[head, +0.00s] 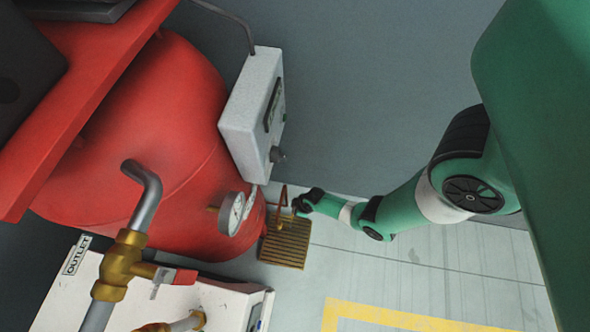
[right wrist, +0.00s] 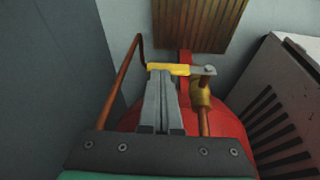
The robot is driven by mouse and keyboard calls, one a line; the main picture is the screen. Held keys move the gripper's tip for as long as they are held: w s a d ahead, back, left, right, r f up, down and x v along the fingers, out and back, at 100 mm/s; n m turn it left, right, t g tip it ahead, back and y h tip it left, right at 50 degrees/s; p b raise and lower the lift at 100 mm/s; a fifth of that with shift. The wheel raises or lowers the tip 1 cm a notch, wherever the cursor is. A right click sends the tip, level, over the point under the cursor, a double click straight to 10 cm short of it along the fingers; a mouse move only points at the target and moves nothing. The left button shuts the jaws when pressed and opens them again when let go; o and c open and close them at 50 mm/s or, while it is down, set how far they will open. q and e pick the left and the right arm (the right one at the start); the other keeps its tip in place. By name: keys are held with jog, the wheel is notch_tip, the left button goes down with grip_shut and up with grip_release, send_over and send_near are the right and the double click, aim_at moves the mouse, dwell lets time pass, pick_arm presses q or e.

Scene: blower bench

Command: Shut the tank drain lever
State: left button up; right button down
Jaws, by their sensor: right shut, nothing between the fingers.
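The drain lever (right wrist: 170,69) has a yellow sleeve and a grey metal end. In the right wrist view it extends left from its pivot above a brass valve body (right wrist: 200,92), crosswise to the short copper pipe (right wrist: 205,122) below it. My right gripper (right wrist: 163,76) is shut and empty, its fingertips right at the yellow sleeve. I cannot tell whether they touch it. In the head view my right gripper (head: 298,206) is low beside the red tank (head: 190,110), by a copper pipe (head: 282,198). The lever is too small to make out there. My left gripper is not in view.
A brown slatted grate (head: 285,246) lies on the floor below the tank; it also shows in the right wrist view (right wrist: 200,18). A white box (head: 250,115) and a gauge (head: 232,212) sit beside the tank. Floor (head: 420,270) to the right is clear.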

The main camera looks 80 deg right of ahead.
jog(key=shift+d, duration=0.3)
jog(key=shift+a, duration=0.1)
jog(key=shift+r, duration=0.1)
jog(key=w+d+p+v, duration=0.1)
jog(key=d+p+v, duration=0.1)
jog(key=p+v, duration=1)
notch_tip(320, 180, up, 2)
jog(key=shift+s+d+r, duration=0.1)
jog(key=shift+s+d, duration=0.1)
jog(key=shift+s, duration=0.1)
